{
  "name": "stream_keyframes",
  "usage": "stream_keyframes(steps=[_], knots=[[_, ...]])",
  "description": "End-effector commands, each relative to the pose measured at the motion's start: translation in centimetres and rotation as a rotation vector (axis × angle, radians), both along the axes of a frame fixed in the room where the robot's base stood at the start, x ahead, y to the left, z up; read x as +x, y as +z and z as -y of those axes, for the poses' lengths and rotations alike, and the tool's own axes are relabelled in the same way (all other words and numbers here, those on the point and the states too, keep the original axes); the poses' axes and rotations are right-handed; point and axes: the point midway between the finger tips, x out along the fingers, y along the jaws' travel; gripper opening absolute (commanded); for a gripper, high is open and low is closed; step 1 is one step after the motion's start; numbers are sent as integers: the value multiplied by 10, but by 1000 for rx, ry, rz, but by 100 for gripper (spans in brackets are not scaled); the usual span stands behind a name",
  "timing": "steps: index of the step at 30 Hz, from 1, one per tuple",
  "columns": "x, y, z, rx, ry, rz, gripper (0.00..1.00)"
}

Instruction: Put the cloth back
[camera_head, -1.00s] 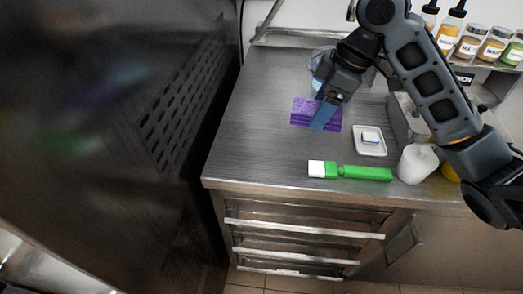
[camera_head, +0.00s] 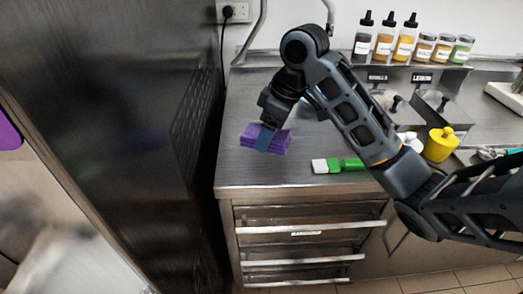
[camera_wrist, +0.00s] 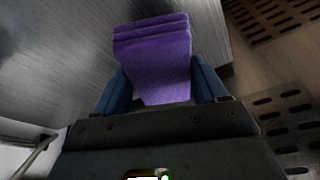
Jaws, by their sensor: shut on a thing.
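The cloth (camera_head: 277,143) is a folded purple stack. In the head view it is at the left part of the steel counter, and I cannot tell whether it touches the counter top. My gripper (camera_head: 265,141) is shut on it, with a blue finger across its near face. In the wrist view the cloth (camera_wrist: 155,65) sits between the two blue fingers of my gripper (camera_wrist: 163,88), its folded layers at the far end.
A green brush (camera_head: 338,165) with white bristles lies on the counter (camera_head: 240,172). A yellow container (camera_head: 439,146), steel bins and several bottles (camera_head: 384,38) stand right and behind. A tall dark perforated cabinet (camera_head: 130,120) rises at the left. Drawers (camera_head: 305,230) are below.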

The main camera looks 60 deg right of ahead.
Motion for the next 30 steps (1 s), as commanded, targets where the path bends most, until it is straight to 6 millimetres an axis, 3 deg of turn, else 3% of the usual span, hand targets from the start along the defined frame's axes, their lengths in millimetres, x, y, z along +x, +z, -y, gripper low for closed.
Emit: stream_keyframes(steps=[7, 16, 28, 29, 30], knots=[[10, -13, -14, 0, -2, -2, 47], [9, -49, -14, 1, -3, -2, 47], [10, -55, -14, 0, -1, -1, 47], [10, -54, -14, 0, -1, -2, 73], [10, -53, -14, 0, -1, -2, 76]])
